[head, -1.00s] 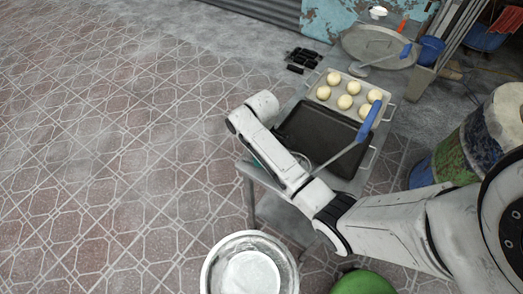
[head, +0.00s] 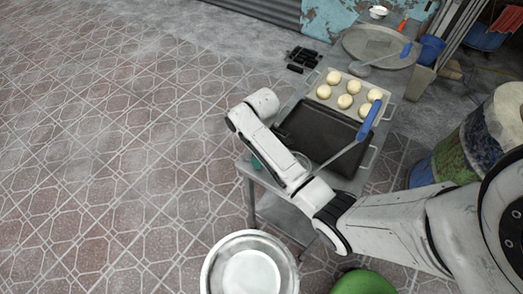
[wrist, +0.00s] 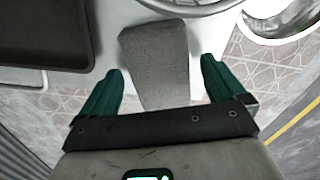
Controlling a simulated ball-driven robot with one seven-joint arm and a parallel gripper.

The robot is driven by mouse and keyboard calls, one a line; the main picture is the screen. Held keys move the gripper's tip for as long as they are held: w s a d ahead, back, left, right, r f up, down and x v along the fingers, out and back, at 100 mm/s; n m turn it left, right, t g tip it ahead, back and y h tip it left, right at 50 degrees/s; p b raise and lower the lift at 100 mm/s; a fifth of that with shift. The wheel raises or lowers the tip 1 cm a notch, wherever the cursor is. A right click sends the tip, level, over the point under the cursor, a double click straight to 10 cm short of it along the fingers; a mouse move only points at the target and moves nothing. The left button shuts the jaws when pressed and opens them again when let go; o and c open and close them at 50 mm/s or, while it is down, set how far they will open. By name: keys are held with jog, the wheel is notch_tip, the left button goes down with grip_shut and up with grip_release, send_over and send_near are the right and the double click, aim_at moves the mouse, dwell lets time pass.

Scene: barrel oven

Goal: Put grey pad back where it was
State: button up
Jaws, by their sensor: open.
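The grey pad (wrist: 155,55) lies near the edge of the metal table in the wrist view. I cannot tell how far the fingers are above the table. In the head view my arm hides the pad, and only a bit of green finger shows by the table edge.
A dark tray (head: 322,138) lies on the table (head: 285,213), left of the pad in the wrist view. A round metal rim (wrist: 190,6) is just beyond the pad. A tray of dough balls (head: 387,114) stands behind. A flour basin (head: 208,270) is on the floor.

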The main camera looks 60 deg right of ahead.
notch_tip(320, 180, up, 12)
jog(key=p, duration=0.1)
jog(key=shift+f+p, duration=0.25)
jog(key=shift+p, duration=0.15)
jog(key=s+a+f+m, duration=0.2)
jog(key=s+a+f, duration=0.2)
jog(key=s+a, duration=0.45)
jog(key=s+a+m+t, duration=0.1)
jog(key=s+a, duration=0.3)
jog(key=s, duration=0.7)
jog(key=shift+s+a+r+m+h, duration=0.15)
jog(key=shift+a+m+h, duration=0.15)
jog(key=shift+m, duration=0.6)
